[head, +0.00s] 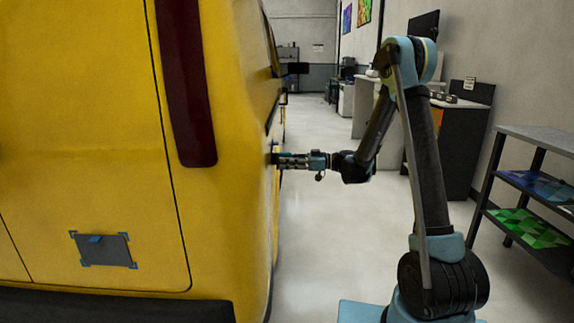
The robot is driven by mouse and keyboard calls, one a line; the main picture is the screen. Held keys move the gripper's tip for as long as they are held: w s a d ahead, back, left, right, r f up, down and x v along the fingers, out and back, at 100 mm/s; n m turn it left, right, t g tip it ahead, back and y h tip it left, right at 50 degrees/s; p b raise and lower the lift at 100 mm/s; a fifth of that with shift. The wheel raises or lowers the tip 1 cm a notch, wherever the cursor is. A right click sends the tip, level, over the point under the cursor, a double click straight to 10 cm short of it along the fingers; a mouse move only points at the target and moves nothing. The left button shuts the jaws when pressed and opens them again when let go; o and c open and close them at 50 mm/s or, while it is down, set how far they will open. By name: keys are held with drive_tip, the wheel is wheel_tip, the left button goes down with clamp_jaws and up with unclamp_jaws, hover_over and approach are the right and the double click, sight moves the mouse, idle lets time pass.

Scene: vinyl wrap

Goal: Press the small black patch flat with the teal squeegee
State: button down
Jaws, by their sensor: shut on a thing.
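A dark patch (115,251) lies on the lower rear of the yellow van (60,150), with blue marks at its corners and a small blue piece at its upper edge. My gripper (277,160) is at the van's right side, well to the right of and above this patch. It is shut on a small dark and teal piece, taken to be the teal squeegee (274,147), at the van's edge. Most of the squeegee is hidden, and I cannot tell whether it touches the van. The van's side surface is seen too edge-on to show any patch there.
A dark red tail light (186,85) runs down the van's rear corner. A shelf rack (545,138) with coloured sheets stands at the right. A dark cabinet (462,145) and counters line the right wall. The pale floor (320,230) between van and arm is clear.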

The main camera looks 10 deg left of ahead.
drive_tip(key=shift+x, duration=0.75)
idle(0.4)
drive_tip(key=shift+w, duration=0.1)
drive_tip(key=shift+w+a, duration=0.2)
drive_tip(key=shift+w, duration=0.8)
drive_tip(key=shift+w+a, duration=0.3)
drive_tip(key=shift+w, duration=0.75)
drive_tip(key=shift+w, duration=0.1)
drive_tip(key=shift+w+a, duration=0.2)
drive_tip(key=shift+w, duration=0.8)
drive_tip(key=shift+w+a, duration=0.2)
drive_tip(key=shift+w, duration=0.3)
drive_tip(key=shift+w+a, duration=0.15)
drive_tip(key=shift+w, duration=0.4)
